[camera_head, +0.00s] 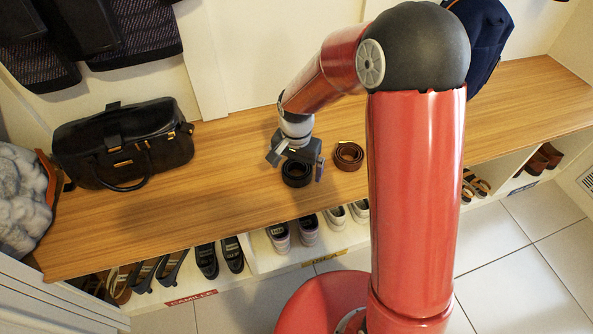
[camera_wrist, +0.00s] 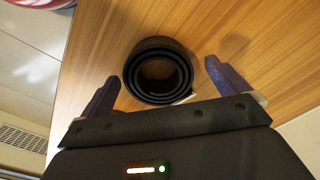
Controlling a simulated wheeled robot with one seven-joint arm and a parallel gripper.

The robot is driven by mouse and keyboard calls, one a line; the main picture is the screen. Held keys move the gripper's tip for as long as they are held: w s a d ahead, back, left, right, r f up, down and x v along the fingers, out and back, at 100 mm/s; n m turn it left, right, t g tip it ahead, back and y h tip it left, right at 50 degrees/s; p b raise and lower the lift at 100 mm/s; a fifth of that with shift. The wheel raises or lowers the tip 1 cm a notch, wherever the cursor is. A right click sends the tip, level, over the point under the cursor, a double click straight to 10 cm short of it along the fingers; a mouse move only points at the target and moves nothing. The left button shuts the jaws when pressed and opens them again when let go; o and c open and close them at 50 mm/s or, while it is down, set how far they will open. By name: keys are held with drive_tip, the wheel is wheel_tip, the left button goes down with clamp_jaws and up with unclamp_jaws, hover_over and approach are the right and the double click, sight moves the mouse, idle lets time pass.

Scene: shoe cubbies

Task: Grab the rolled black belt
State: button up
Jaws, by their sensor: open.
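The rolled black belt (camera_head: 297,174) lies as a coil on the wooden bench top, below my gripper in the head view. In the wrist view the black belt (camera_wrist: 158,50) sits between and a little beyond the two purple fingers. My gripper (camera_head: 295,166) is open, pointing down over the belt, and it also shows in the wrist view (camera_wrist: 160,85). I cannot tell whether the fingers touch the belt. A rolled brown belt (camera_head: 348,155) lies on the bench just to the right of the black one.
The wooden bench (camera_head: 230,180) has a black handbag (camera_head: 125,145) at its left and a grey fluffy item (camera_head: 22,190) beyond that. A dark blue bag (camera_head: 485,40) is at the back right. Shoes (camera_head: 280,237) fill cubbies below. The bench left of the belt is clear.

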drive_tip(key=c, duration=1.1)
drive_tip(key=shift+r, duration=0.15)
